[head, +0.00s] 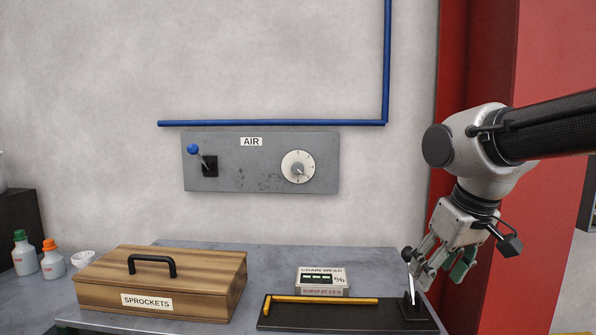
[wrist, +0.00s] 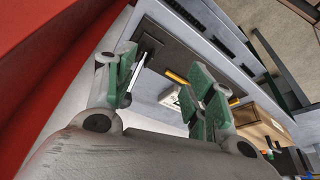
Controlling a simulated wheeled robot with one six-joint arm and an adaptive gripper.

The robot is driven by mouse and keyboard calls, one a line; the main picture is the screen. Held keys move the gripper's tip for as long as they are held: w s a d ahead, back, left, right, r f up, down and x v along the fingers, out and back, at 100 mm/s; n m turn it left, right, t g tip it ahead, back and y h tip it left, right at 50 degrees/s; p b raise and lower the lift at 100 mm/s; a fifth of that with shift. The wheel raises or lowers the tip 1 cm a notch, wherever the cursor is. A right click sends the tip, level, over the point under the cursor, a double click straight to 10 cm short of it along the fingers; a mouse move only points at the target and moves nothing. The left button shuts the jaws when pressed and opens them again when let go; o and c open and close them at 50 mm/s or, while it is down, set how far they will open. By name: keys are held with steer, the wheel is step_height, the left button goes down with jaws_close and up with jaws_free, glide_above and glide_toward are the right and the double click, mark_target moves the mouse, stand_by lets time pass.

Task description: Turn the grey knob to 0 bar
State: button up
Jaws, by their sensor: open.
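The grey knob (head: 298,169) sits at the centre of a round white dial (head: 285,160) on the right half of the grey AIR panel (head: 230,180), in the head view. The dial's figures are too small to read. My gripper (head: 438,275) is at the lower right of the head view, well away from the panel and pointing down over the bench. It is open and nothing is clearly held. In the wrist view its green-padded fingers (wrist: 162,90) are spread apart, with the bench below. The knob is not in the wrist view.
A blue-tipped lever (head: 194,150) is left of the dial. Below are a wooden SPROCKETS box (head: 200,268), a chain wear gauge (head: 322,282) and a black tray with a yellow bar (head: 325,300). A metal upright (head: 411,290) stands close beside my gripper. Space before the panel is clear.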

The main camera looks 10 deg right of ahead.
steer(key=w+a+f+m+t+y, duration=0.1)
steer(key=w+a+f+y, duration=0.1)
steer(key=w+a, duration=0.85)
steer(key=w+a+f+m+y, duration=0.2)
steer(key=w+a+f, duration=0.1)
steer(key=w+a, duration=0.7)
steer(key=w+a+r+m+t, duration=0.3)
steer(key=w+a+m+t, duration=0.3)
steer(key=w, duration=0.4)
steer(key=m+t+h, duration=0.7)
steer(key=m+h, duration=0.1)
steer(key=m, duration=1.1)
glide_toward(298, 169)
steer(key=x, duration=0.9)
steer(key=shift+w, duration=0.35)
